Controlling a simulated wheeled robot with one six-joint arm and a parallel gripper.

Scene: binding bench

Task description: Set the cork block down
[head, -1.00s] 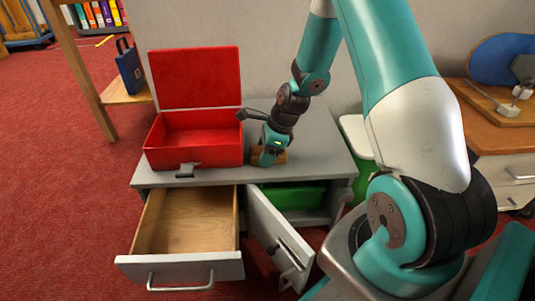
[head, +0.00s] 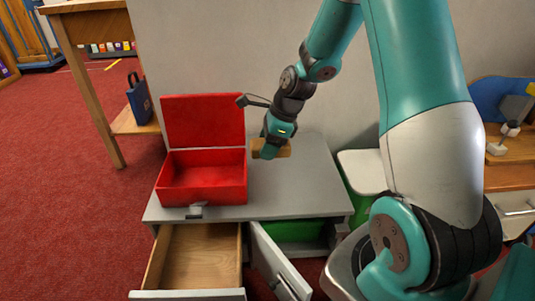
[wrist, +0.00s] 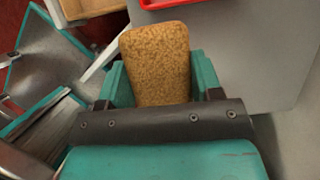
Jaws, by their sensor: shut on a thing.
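The tan, speckled cork block (head: 277,149) is held in my gripper (head: 268,148) above the grey cabinet top, to the right of the red box. In the wrist view the cork block (wrist: 157,62) sits between the two teal fingers of my gripper (wrist: 160,85), which are shut on it. The block appears clear of the grey top (head: 300,192); the exact height is hard to tell.
An open red box (head: 203,191) with its lid up stands on the left of the cabinet top. Below, a drawer (head: 190,262) is pulled out and a cabinet door (head: 277,262) stands open. The top's front right is bare.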

